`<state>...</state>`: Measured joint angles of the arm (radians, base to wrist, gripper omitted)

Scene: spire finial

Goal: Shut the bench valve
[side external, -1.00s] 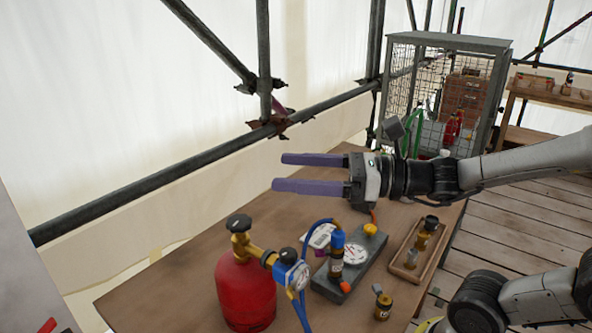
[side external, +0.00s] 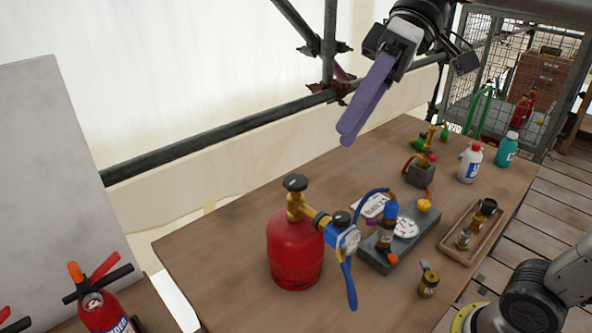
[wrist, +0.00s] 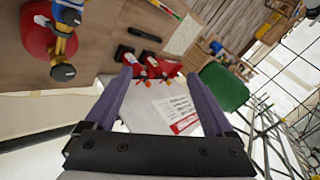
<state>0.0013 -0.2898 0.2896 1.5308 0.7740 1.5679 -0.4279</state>
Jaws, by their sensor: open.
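A red gas cylinder (side external: 295,250) stands upright on the bench with a brass valve and black knob (side external: 295,183) on top. A blue regulator (side external: 343,237) with a blue hose is fixed to its side. A grey block (side external: 420,238) beside it carries a round gauge, a yellow knob (side external: 424,205) and a small dark bottle-shaped fitting. I cannot tell which of these is the bench valve. My gripper (side external: 347,132) is above and behind the cylinder, pointing down, apart from everything. In the wrist view its purple fingers (wrist: 161,76) are spread and empty; the cylinder (wrist: 38,32) shows at upper left.
A wooden tray (side external: 470,238) with small bottles and a loose small brass bottle (side external: 428,284) are at the right. White (side external: 470,163) and teal (side external: 507,150) bottles stand at the back. Fire extinguishers (side external: 102,308) are at lower left. A scaffold rail (side external: 220,136) runs behind the bench.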

